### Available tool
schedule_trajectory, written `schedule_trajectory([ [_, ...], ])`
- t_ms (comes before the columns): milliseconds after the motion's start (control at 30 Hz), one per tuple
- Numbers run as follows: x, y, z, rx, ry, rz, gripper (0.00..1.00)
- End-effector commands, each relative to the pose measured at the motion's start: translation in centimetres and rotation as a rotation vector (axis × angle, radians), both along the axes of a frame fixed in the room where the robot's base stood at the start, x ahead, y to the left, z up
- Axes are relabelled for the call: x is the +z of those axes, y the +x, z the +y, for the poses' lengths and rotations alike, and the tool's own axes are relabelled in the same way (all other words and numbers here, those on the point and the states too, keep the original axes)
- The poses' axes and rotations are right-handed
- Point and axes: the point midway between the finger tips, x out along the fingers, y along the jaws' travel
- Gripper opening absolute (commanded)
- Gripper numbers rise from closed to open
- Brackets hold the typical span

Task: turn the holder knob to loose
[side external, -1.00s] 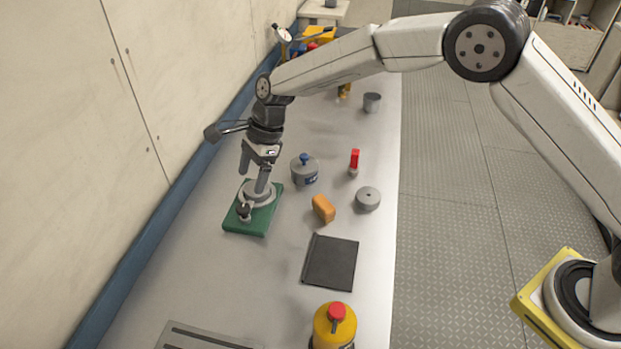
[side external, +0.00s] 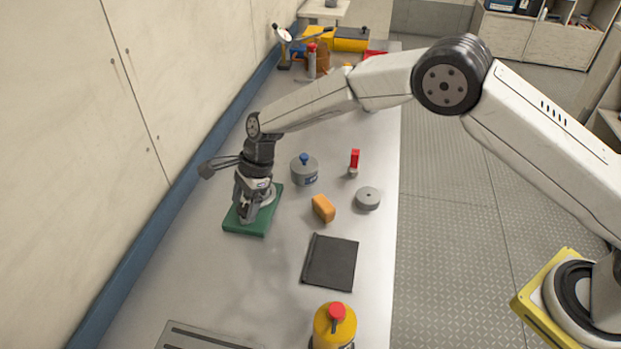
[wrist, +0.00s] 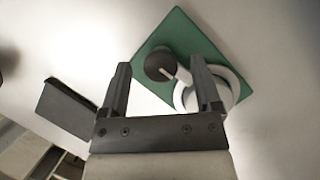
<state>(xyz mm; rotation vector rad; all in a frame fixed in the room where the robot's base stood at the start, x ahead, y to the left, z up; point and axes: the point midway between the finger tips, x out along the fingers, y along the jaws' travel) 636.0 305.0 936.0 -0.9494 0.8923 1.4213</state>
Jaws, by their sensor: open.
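The holder is a green base (side external: 241,226) with a pale grey ring (side external: 268,197) on it, on the bench near the wall. In the wrist view the black round knob (wrist: 160,66) with a light pointer line sits on the green base (wrist: 184,32), beside the pale ring (wrist: 236,88). My gripper (wrist: 162,74) is open, with one finger on each side of the knob in that view. I cannot tell whether either finger touches it. In the side view my gripper (side external: 244,216) is low over the base and hides the knob.
To the right are a grey pot with a blue knob (side external: 304,170), a red-handled item (side external: 353,163), a grey disc (side external: 368,198), an orange block (side external: 323,208) and a dark flat pad (side external: 331,262). A yellow bottle (side external: 334,325) stands at the front.

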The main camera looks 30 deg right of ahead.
Motion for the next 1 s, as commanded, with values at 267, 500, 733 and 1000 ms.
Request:
schedule_trajectory([
  [267, 0.03, 0.00, -0.02, 0.000, 0.000, 0.000, 0.12],
  [500, 0.04, 0.00, -0.03, 0.004, 0.000, 0.000, 0.00],
  [733, 0.07, 0.07, -0.03, 0.050, 0.000, 0.001, 0.00],
  [1000, 0.04, 0.21, -0.02, 0.197, 0.000, 0.002, 0.00],
])
